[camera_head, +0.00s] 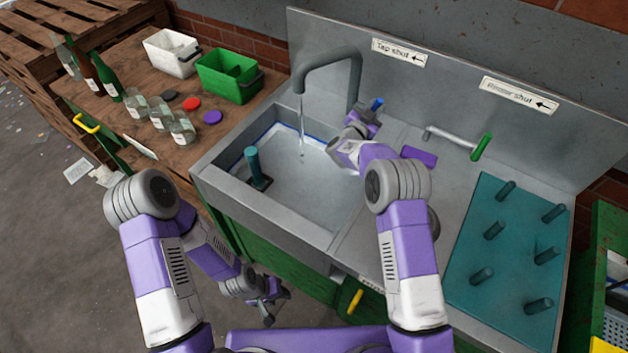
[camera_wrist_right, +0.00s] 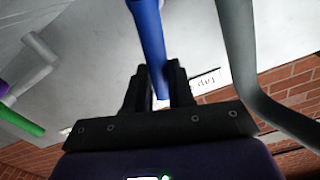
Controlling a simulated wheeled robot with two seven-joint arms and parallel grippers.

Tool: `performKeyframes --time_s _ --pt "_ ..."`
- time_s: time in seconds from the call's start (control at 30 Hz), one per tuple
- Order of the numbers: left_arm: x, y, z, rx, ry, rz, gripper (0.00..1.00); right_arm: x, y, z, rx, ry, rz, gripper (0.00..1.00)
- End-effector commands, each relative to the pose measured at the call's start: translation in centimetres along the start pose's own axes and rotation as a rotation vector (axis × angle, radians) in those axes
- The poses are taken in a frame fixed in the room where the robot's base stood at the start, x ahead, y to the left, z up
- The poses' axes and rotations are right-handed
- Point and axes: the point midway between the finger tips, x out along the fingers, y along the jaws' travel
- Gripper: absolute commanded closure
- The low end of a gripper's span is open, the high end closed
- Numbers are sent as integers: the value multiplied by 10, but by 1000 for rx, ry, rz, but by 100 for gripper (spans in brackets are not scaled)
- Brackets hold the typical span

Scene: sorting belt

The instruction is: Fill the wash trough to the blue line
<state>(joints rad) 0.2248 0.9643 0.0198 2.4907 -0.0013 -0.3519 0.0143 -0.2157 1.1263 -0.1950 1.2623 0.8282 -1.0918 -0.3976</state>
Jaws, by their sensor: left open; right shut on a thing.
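The wash trough (camera_head: 226,193) is a grey basin with clear water (camera_head: 300,185) in it. A thin stream falls from the grey curved tap (camera_head: 330,57). Part of the blue line (camera_head: 316,144) shows on the far wall, just above the water's edge; my right arm hides some of that side. My right gripper (camera_head: 373,112) is shut on the blue tap lever (camera_wrist_right: 149,40), right of the spout; the lever's tip also shows in the head view (camera_head: 377,103). A teal upright plug (camera_head: 254,166) stands in the trough's left part. My left gripper (camera_head: 268,309) hangs open and empty before the green cabinet.
A "Tap shut" label (camera_head: 398,52) with a left-pointing arrow is on the backsplash. A green-handled rinser lever (camera_head: 482,147) and teal peg board (camera_head: 500,255) are right. Bottles, jars, discs, a white bin (camera_head: 171,53) and green bin (camera_head: 229,75) stand on the left bench.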

Motion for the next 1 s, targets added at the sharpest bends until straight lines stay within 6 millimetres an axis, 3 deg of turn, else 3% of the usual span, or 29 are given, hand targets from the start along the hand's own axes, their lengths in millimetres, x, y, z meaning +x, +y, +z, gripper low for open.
performKeyframes --time_s 0.43,0.7,0.93,0.97,1.0 --pt "-8 3 0 0 0 0 57 -1 -8 1 -91 -3 -3 100" --pt "-22 8 1 0 0 0 57 -1 -23 4 -301 -4 -3 100" --pt "-21 8 1 0 0 0 57 -1 -24 5 -328 -3 -5 100" --pt "-21 8 1 0 0 0 57 -1 -24 5 -327 -3 -5 75" --pt "-21 8 1 0 0 0 57 -1 -24 5 -327 -3 -5 69"
